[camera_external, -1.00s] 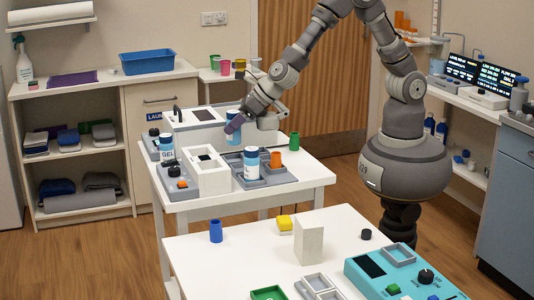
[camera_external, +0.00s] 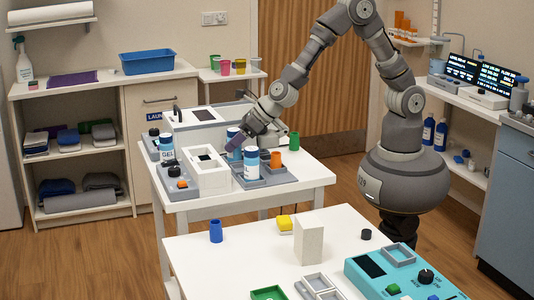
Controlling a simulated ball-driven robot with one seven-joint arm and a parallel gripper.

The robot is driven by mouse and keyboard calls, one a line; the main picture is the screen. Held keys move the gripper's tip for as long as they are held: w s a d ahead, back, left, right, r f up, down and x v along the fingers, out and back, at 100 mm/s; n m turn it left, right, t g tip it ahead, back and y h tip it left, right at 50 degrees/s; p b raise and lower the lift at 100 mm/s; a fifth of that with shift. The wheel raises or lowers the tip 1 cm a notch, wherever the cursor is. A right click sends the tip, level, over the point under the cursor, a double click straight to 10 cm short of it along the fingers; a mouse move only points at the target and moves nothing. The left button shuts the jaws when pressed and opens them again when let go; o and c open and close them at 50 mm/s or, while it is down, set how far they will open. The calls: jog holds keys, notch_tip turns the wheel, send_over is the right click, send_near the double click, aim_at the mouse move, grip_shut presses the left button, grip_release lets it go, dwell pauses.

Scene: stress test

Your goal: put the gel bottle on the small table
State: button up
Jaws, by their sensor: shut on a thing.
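A blue-and-white bottle marked GEL (camera_external: 167,160) stands in a grey tray at the left end of the near white table (camera_external: 310,181). My gripper (camera_external: 238,141) is over the middle of this table, tilted down to the left. A small white table (camera_external: 208,75) with several cups stands at the back wall.
A white box (camera_external: 208,178), a grey tray (camera_external: 278,180) with an orange cup (camera_external: 275,159), and a green cup (camera_external: 294,142) crowd the table. A front table (camera_external: 190,252) holds a blue cup (camera_external: 216,231) and a teal device (camera_external: 375,268).

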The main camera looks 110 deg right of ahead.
jog(key=shift+f, duration=0.3)
jog(key=o, duration=1.3)
jog(key=shift+r, duration=0.1)
